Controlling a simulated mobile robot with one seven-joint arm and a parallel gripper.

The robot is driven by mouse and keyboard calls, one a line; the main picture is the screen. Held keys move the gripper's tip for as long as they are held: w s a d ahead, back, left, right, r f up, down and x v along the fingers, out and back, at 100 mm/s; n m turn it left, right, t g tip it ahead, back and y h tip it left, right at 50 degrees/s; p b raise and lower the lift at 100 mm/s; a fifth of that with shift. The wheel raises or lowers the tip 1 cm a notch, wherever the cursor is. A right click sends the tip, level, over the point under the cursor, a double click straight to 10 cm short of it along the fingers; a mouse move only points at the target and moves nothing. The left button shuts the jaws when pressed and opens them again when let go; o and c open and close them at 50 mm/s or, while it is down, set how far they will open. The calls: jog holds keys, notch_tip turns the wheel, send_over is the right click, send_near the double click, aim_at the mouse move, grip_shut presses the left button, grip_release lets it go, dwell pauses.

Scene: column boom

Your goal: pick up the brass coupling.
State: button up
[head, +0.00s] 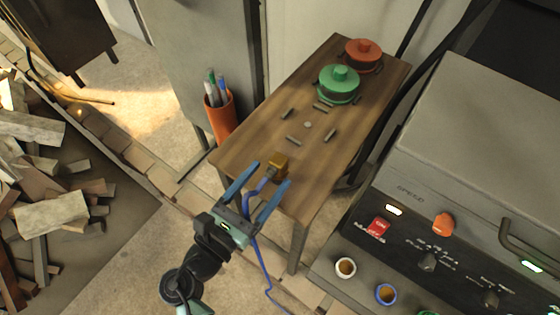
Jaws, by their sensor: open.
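The brass coupling (280,165) is a small golden block near the front edge of the wooden table (240,150). A blue cable or hose (267,275) runs from its near side, between my gripper's fingers, and hangs down past the table. My gripper (273,173) is open, its two blue fingers pointing up the picture towards the coupling. The coupling shows at the fingertips, roughly between them; I cannot tell how far above it they are or whether they touch it.
A green lidded pot (339,83) and a red one (363,55) stand at the table's far end. Several small dark bars lie mid-table. An orange cup (220,117) with pens is at the left. A grey machine (470,150) with cups on its ledge fills the right.

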jog(key=x, duration=0.7)
jog(key=shift+d, duration=0.3)
grip_shut()
